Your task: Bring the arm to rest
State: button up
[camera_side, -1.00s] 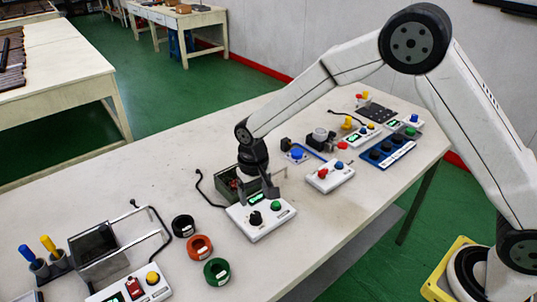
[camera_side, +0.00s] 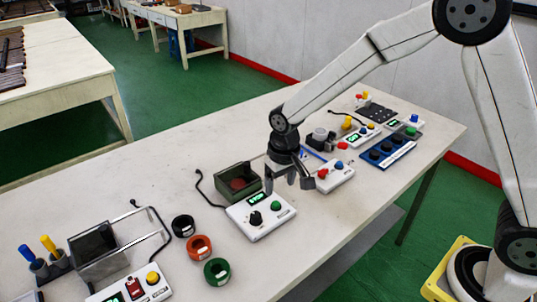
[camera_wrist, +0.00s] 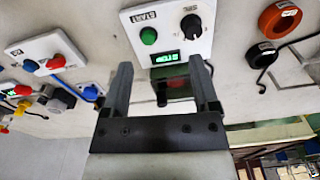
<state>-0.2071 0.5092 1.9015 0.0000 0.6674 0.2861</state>
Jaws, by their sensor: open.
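My gripper (camera_side: 289,184) is open and empty, held above the table between a white control box (camera_side: 260,217) and another white box with red and blue buttons (camera_side: 335,177). In the wrist view, the two fingers of my gripper (camera_wrist: 162,85) stand apart with nothing between them. The control box (camera_wrist: 207,40) there has a green button, a black knob and a lit green display. A dark open bin (camera_side: 236,192) with a reddish round thing in it stands behind the control box.
Black, orange (camera_side: 199,248) and green (camera_side: 217,271) rings lie left of the control box. A wire-framed stand (camera_side: 95,245) is further left. A blue tray (camera_side: 388,151) and more button boxes crowd the right end. The table's back left (camera_side: 140,180) is clear.

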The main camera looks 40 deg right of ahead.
jog(key=s+d+r+t, duration=0.1)
jog(key=s+d, duration=0.3)
jog(key=s, duration=0.3)
jog(key=s+d+r, duration=0.1)
jog(key=s+d, duration=0.4)
jog(key=s, duration=0.3)
jog(key=shift+r+n+t, duration=0.15)
jog(key=shift+n+t, duration=0.25)
